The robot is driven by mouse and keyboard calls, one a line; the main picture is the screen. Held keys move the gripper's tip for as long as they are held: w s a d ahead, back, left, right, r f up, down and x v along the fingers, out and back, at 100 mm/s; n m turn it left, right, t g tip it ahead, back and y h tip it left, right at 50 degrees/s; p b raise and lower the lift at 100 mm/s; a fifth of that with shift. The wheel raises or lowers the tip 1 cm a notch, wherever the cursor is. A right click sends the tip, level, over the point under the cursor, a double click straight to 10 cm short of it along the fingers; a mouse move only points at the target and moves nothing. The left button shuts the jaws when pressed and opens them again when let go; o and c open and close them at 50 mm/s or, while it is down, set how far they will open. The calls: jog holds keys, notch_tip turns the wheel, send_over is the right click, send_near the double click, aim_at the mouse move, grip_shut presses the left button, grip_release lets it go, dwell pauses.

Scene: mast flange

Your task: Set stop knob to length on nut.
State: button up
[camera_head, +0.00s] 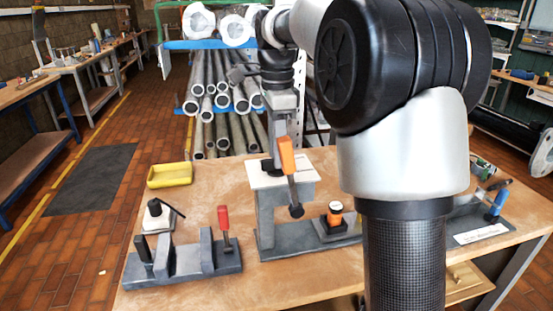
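A grey fixture (267,225) with a pale top plate stands mid-bench. An orange-handled lever (287,155) with a dark rounded end (296,211) hangs at its front. On the fixture's low base at right sits an orange and black knob (335,218) with a pale top. Which part is the stop knob is not clear, and I cannot make out a nut. My gripper (277,160) points down over the pale plate, just behind the orange handle. Its fingertips are small and partly hidden, so I cannot tell whether they are open or touching anything.
A left fixture (185,264) has a red-handled lever (223,222). Behind it are a white block with a black knob (156,216) and a yellow tray (170,175). A blue-handled fixture (490,225) stands at right. My arm hides part of the bench between. Pipes (215,95) are racked behind.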

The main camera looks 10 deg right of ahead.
jog(key=shift+f, duration=0.55)
grip_shut()
